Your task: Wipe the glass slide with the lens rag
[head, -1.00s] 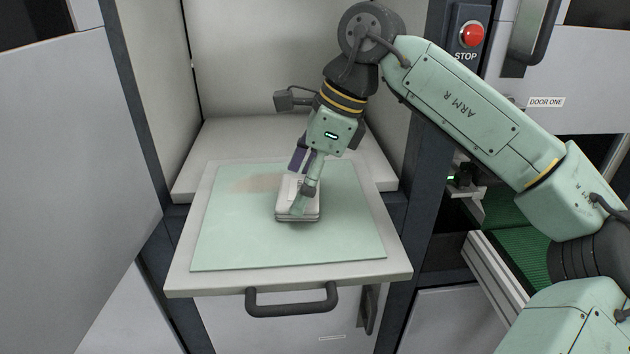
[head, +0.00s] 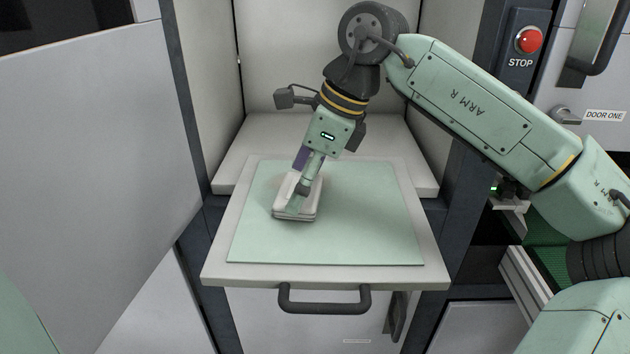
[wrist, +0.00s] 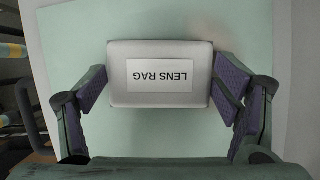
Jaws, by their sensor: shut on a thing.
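The glass slide (head: 370,220) is a flat, pale green sheet lying on a pull-out shelf; it also fills much of the wrist view (wrist: 190,25). The lens rag (head: 295,211) is a whitish, rounded block on the left part of the slide, seemingly resting on it. In the wrist view the lens rag (wrist: 160,54) shows its label upside down. My gripper (head: 303,188) is above it, and its purple pads (wrist: 160,80) are shut on the rag's two sides. The slide beneath the rag is hidden.
The pale shelf (head: 225,273) has a dark handle (head: 323,302) at its front and sits in an open bay with walls on both sides. A large grey panel (head: 90,150) stands at the left. A red stop button (head: 529,40) is at the upper right.

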